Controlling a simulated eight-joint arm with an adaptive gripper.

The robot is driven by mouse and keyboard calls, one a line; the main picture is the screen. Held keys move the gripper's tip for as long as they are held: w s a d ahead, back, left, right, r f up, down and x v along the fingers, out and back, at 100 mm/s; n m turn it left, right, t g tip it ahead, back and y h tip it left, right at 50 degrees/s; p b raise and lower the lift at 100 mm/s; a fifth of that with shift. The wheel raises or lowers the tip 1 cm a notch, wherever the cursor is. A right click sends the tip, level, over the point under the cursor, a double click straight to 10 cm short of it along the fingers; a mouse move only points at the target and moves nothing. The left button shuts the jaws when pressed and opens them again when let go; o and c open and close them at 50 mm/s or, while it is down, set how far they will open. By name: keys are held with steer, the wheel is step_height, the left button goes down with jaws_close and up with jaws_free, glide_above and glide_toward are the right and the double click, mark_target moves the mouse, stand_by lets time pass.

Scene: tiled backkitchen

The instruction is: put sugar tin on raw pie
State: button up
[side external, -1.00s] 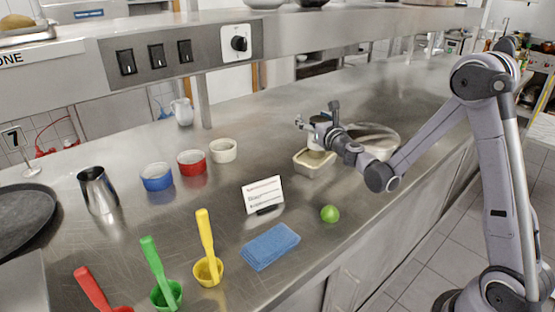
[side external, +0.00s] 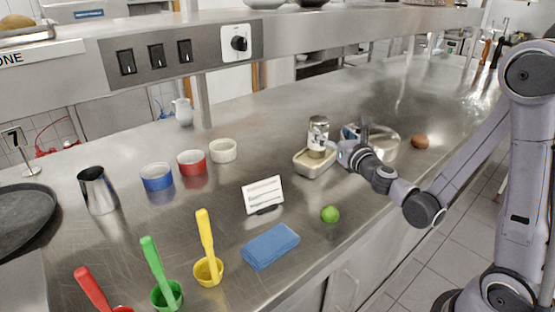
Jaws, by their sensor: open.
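My wrist hides part of the dish's right surroundings.
A round metal pan (side external: 388,148) lies behind my gripper, with a brown egg-like object (side external: 420,141) to its right. The back counter is clear.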

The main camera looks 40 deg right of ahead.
steer(key=m, duration=0.2)
steer(key=shift+s+d+r+m+g, duration=0.1)
steer(key=shift+s+r+m+g, duration=0.2)
steer(key=shift+r, duration=0.05)
steer(key=s+a+f+m+g+y, duration=0.2)
steer(key=s+a+m, duration=0.5)
steer(key=m, duration=0.7)
steer(key=s+a+f+m+g+y, duration=0.3)
steer(key=s+a+m+g, duration=0.3)
steer(key=s+m, duration=0.4)
steer(key=m+g+y, duration=0.1)
steer(key=m, duration=0.3)
steer(key=shift+s+a+f+y, duration=0.15)
steer(key=shift+s+a+y, duration=0.2)
steer(key=shift+y, duration=0.05)
